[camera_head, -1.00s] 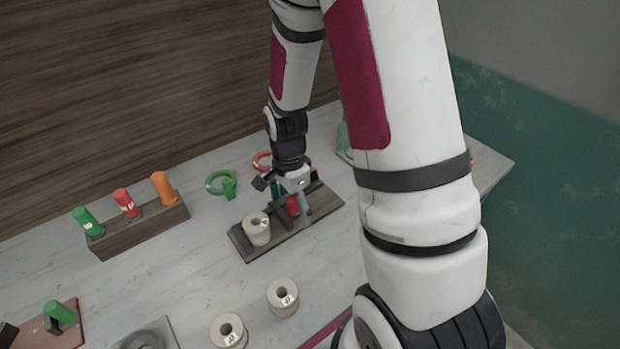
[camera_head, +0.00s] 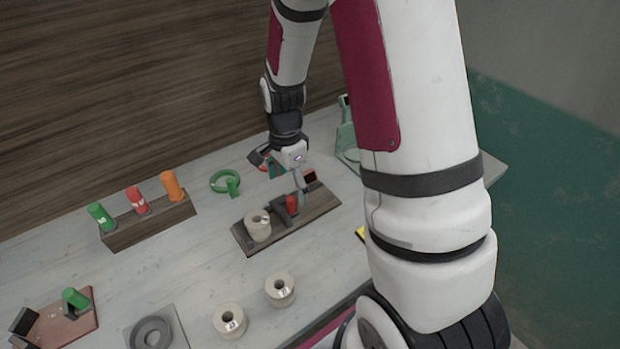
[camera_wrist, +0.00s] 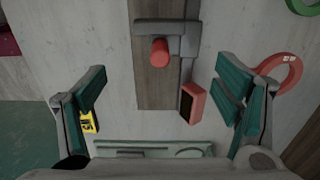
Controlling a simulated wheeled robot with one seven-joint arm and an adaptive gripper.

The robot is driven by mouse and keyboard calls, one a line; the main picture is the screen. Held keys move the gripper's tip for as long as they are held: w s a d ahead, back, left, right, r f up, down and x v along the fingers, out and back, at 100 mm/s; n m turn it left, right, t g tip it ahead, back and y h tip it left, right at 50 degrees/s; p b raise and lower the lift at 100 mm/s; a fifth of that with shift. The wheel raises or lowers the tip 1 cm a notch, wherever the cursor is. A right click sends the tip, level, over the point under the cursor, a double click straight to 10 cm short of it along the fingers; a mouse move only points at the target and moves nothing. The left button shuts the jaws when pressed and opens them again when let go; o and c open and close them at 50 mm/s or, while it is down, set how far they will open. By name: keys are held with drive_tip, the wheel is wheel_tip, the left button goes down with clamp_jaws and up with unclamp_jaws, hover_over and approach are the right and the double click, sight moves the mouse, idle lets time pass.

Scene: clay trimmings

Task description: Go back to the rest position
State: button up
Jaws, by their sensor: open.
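My gripper (camera_head: 284,172) is open and empty above the right part of a dark wooden board (camera_head: 240,236). In the wrist view its two teal-padded fingers (camera_wrist: 165,100) stand wide apart, with the board (camera_wrist: 153,90) below and between them. A red upright peg (camera_head: 292,203) stands on the board below the gripper; it also shows in the wrist view (camera_wrist: 160,50). A red block with a dark face (camera_wrist: 192,102) lies beside the board's edge in the wrist view, apart from the fingers.
A clay-coloured roll (camera_head: 258,226) stands on the board. Two more rolls (camera_head: 229,321) (camera_head: 280,289) stand in front. A wooden rack (camera_head: 150,225) holds green, red and orange handles. A green ring (camera_head: 225,182) lies behind the board. A pale green stand (camera_head: 348,140) is at the back right.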

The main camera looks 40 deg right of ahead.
idle(0.4)
drive_tip(key=shift+w+r, duration=0.1)
drive_tip(key=shift+r, duration=0.25)
drive_tip(key=s+a+r+n+t, duration=0.2)
drive_tip(key=s+a+r+n, duration=0.2)
drive_tip(key=s+r+n, duration=0.5)
drive_tip(key=s+a+r+n+t, duration=0.3)
drive_tip(key=s+r+n, duration=0.6)
drive_tip(key=r, duration=0.8)
drive_tip(key=shift+a, duration=0.35)
